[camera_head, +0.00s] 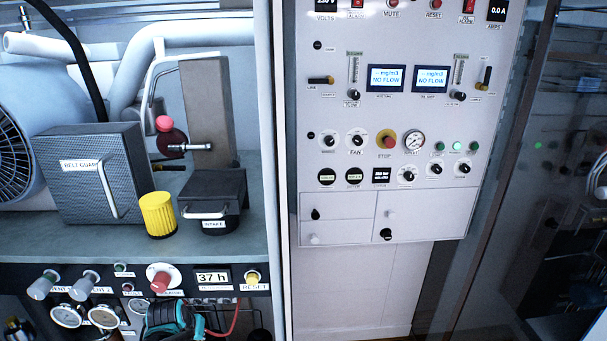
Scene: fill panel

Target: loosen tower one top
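I see nothing labelled as tower one, and I cannot tell which part, if any, is its top. A tall grey-brown upright block (207,105) stands on the left shelf, with a small horizontal metal handle on its front. A yellow ribbed cylinder (158,215) stands upright on the shelf, left of the dark INTAKE box (211,203). Neither gripper can be made out. A teal and black object (172,319) shows at the bottom edge, cut off by the frame; I cannot tell what it is.
A BELT GUARD box (90,175) with a handle stands on the shelf. Below are knobs, gauges and a red button (160,281). A white control panel (385,120) with screens, knobs and switches hangs at centre right. Dark glass (545,150) is at the right.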

